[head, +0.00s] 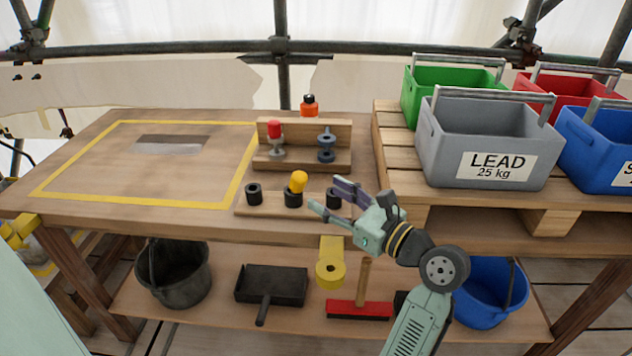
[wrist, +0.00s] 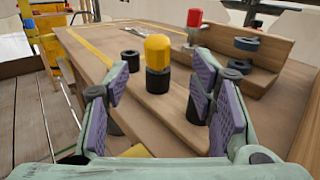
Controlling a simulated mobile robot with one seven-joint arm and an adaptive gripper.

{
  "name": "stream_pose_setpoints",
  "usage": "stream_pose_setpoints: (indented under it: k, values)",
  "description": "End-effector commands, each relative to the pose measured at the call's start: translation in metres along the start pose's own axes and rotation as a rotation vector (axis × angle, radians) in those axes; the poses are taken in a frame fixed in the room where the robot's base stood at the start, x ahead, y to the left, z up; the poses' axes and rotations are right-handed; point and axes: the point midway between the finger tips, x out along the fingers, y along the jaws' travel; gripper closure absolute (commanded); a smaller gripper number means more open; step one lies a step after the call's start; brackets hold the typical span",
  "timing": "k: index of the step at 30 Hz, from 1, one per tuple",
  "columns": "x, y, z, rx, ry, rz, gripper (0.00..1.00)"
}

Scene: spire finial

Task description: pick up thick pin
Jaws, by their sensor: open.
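A thick pin with a rounded yellow top (head: 298,181) stands upright in the middle black holder (head: 293,198) of a low wooden strip on the table. In the wrist view the yellow top (wrist: 158,50) sits above the dark holder (wrist: 157,80), ahead and between my fingers. My gripper (head: 332,197) is open and empty, to the right of the pin and apart from it. Its purple-padded fingers (wrist: 158,100) frame the wrist view. The pin's lower part is hidden in the holder.
Black holders stand left (head: 254,194) and right (head: 334,197) of the pin; the right one is close to my fingers. The yellow-taped area (head: 100,180) is mostly clear.

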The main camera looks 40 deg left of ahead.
Motion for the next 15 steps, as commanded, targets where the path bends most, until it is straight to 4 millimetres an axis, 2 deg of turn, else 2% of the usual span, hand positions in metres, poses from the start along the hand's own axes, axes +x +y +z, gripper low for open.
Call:
stream_pose_setpoints:
  k: [4, 11, 15]
  values:
    - [0.026, 0.002, 0.001, -0.003, 0.000, 0.005, 0.49]
    - [0.045, 0.001, 0.000, -0.004, 0.000, 0.001, 0.49]
    - [0.065, 0.003, -0.004, -0.003, 0.001, 0.004, 0.49]
